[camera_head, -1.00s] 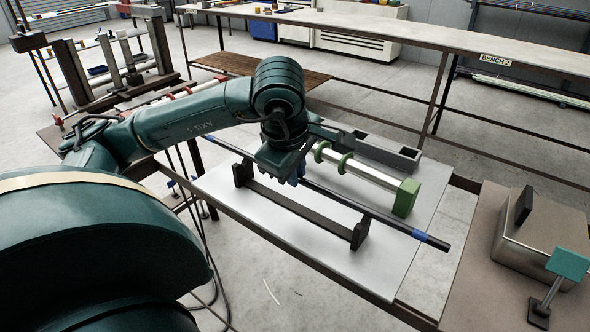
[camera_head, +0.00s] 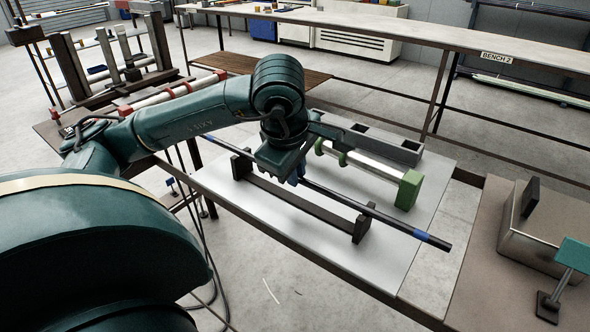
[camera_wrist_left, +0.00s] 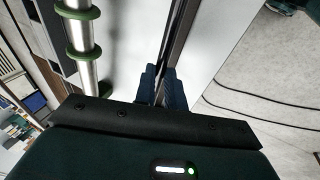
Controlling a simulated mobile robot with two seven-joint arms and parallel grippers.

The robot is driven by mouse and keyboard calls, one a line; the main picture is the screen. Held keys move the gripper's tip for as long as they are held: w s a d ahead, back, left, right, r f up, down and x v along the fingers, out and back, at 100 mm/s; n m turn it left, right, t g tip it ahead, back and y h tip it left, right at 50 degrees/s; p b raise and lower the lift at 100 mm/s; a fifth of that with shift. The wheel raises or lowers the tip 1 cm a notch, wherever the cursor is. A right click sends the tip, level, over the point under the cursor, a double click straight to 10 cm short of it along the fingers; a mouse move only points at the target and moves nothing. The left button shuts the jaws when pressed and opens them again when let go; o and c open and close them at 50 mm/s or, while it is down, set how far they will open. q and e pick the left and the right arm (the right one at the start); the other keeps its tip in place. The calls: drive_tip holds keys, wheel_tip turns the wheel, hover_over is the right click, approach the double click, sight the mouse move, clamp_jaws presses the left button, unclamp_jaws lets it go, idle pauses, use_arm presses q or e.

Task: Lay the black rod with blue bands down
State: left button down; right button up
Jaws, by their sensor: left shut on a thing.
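The black rod with blue bands (camera_head: 395,221) slants across the grey-white table top, its near end reaching past the right edge of the plate. One blue band (camera_head: 421,235) shows near that end. My left gripper (camera_head: 297,177) is shut on the rod; its blue fingers (camera_wrist_left: 161,86) also show around the rod in the left wrist view. A dark cradle with two uprights (camera_head: 300,197) stands just in front of the rod. The rod crosses close by the right upright (camera_head: 362,227); I cannot tell if they touch. My arm hides part of the rod. My right gripper is out of view.
A silver roller with green flanges (camera_head: 377,167) and a green end block (camera_head: 409,190) lies behind the rod. A grey slotted tray (camera_head: 400,152) is behind that. A metal box (camera_head: 540,225) stands on the brown bench at right.

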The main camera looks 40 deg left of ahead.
use_arm(q)
drive_tip(key=c, duration=1.4)
unclamp_jaws()
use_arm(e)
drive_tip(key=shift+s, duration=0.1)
